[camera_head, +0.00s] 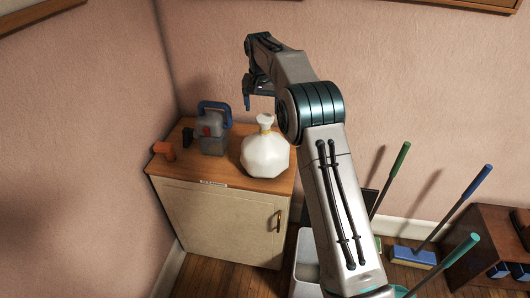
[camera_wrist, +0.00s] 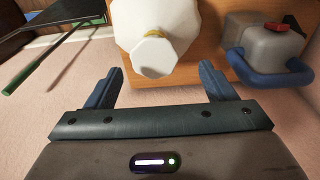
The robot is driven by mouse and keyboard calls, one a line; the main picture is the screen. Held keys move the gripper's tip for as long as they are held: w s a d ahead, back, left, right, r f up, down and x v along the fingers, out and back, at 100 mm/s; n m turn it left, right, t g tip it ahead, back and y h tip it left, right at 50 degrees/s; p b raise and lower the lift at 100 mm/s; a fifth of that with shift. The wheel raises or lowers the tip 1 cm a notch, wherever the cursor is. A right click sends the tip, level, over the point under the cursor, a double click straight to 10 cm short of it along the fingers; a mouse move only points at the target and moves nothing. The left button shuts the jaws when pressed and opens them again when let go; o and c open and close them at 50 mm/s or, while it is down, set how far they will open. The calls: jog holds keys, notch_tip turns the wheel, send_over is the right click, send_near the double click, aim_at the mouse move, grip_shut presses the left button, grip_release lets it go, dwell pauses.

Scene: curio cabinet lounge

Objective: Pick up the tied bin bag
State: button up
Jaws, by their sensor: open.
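The tied bin bag (camera_head: 264,155) is white and faceted, with a knotted neck and a yellowish tie. It stands upright on the wooden top of a small cabinet. In the wrist view the bag (camera_wrist: 188,22) is at top centre, its knot (camera_wrist: 155,55) facing the camera. My gripper (camera_head: 247,95) is above the cabinet's back, higher than the bag's knot. In the wrist view my gripper (camera_wrist: 160,84) has its two blue fingers wide apart and empty, with the knot just beyond the gap between them. The gripper does not appear to touch the bag. My arm hides part of the area right of the bag.
A grey container with a blue handle (camera_head: 212,135) stands left of the bag on the cabinet top (camera_head: 210,173). An orange object (camera_head: 163,151) and a small black one (camera_head: 187,136) lie further left. Walls close off the left and back. Brooms (camera_head: 462,205) stand at right.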

aim_at(265, 118)
jog(key=f, duration=0.3)
jog(key=shift+w+f, duration=0.1)
jog(key=shift+w, duration=0.1)
jog(key=shift+w+d+f+p, duration=0.15)
jog(key=shift+f+p, duration=0.25)
jog(key=shift+f, duration=0.5)
jog(key=shift+w+d+f+p, duration=0.15)
jog(key=shift+f+p, duration=0.25)
jog(key=shift+f, duration=0.45)
jog(key=shift+w+d+f+p, duration=0.15)
jog(key=shift+f+p, duration=0.25)
jog(key=shift+f, duration=0.5)
jog(key=shift+s, duration=0.1)
jog(key=c, duration=1.6)
jog(key=shift+r, duration=0.2)
jog(key=shift+c, duration=0.2)
